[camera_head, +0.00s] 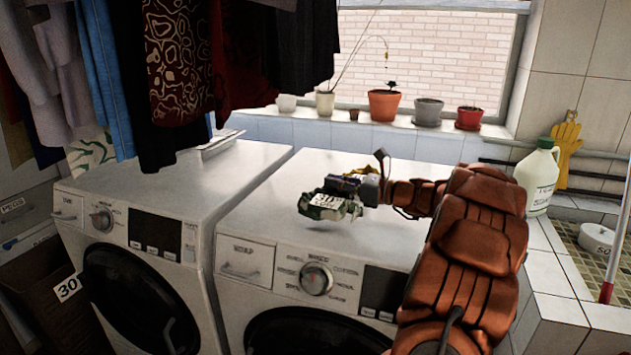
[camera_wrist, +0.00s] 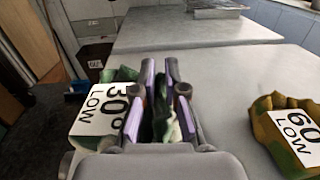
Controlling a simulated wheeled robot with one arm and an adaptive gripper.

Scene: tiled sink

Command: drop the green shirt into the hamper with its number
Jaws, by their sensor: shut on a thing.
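My gripper (camera_head: 352,186) is shut on the green shirt (camera_head: 318,208), a small green and white bundle, over the top of the right washing machine. In the wrist view the green shirt (camera_wrist: 162,125) is pinched between the purple-edged fingers (camera_wrist: 160,75). Its white tag (camera_wrist: 103,108) reads 30° LOW and hangs to the left of the fingers. A dark hamper (camera_head: 40,300) with a tag reading 30 stands on the floor at the lower left. Another dark hamper (camera_wrist: 97,52) shows in the wrist view, its small label seeming to read 60.
A mottled olive-yellow garment (camera_wrist: 268,108) tagged 60 LOW lies on the right machine (camera_head: 300,240). The left machine (camera_head: 160,195) has a mostly clear top. Clothes (camera_head: 180,70) hang above it. A white jug (camera_head: 538,178) stands at the right; pots (camera_head: 384,104) line the sill.

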